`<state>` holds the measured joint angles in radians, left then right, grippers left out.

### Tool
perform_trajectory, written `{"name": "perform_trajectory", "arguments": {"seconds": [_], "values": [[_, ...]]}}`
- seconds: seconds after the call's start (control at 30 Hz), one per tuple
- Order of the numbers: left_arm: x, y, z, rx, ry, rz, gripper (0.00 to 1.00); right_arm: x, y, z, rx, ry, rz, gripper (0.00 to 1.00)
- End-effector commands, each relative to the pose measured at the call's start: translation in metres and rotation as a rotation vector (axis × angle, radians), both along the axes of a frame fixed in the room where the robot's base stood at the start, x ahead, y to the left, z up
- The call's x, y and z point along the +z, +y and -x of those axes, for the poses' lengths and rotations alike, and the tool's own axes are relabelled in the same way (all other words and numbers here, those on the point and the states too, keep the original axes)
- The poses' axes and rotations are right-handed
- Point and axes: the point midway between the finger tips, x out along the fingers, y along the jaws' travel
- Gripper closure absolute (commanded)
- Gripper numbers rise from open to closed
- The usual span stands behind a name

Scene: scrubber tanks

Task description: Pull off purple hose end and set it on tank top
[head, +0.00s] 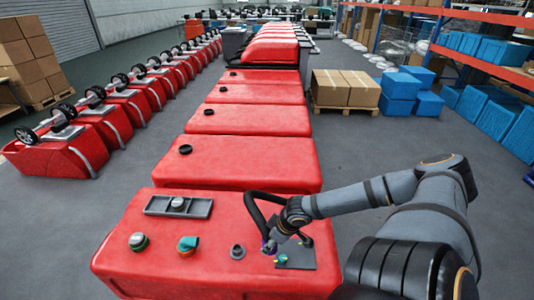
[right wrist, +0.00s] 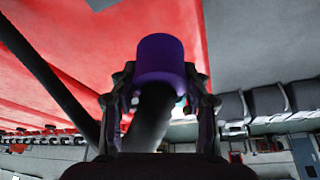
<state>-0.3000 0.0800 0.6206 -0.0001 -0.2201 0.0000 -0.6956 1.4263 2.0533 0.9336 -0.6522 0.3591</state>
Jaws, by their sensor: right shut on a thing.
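The nearest red tank (head: 200,212) fills the lower middle of the head view. My right gripper (head: 270,240) is low over the right part of its top. It is shut on the purple hose end (right wrist: 160,60), with a finger on each side in the right wrist view. The purple end shows only as a small patch in the head view (head: 269,248). The black hose (head: 252,208) arches up behind my right wrist. I cannot tell whether the purple end is seated on a fitting or free. My left gripper is out of view.
More red tanks stretch behind.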

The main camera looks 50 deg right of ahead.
Motion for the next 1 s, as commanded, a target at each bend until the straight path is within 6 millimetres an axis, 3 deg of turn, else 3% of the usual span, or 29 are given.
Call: {"name": "perform_trajectory", "arguments": {"seconds": [0.5,1.0], "values": [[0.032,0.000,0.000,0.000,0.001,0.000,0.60,0.031,0.000,0.000,0.000,0.000,0.000,0.89],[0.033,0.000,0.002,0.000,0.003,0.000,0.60,0.030,-0.002,0.000,-0.004,0.000,0.000,0.89]]}}
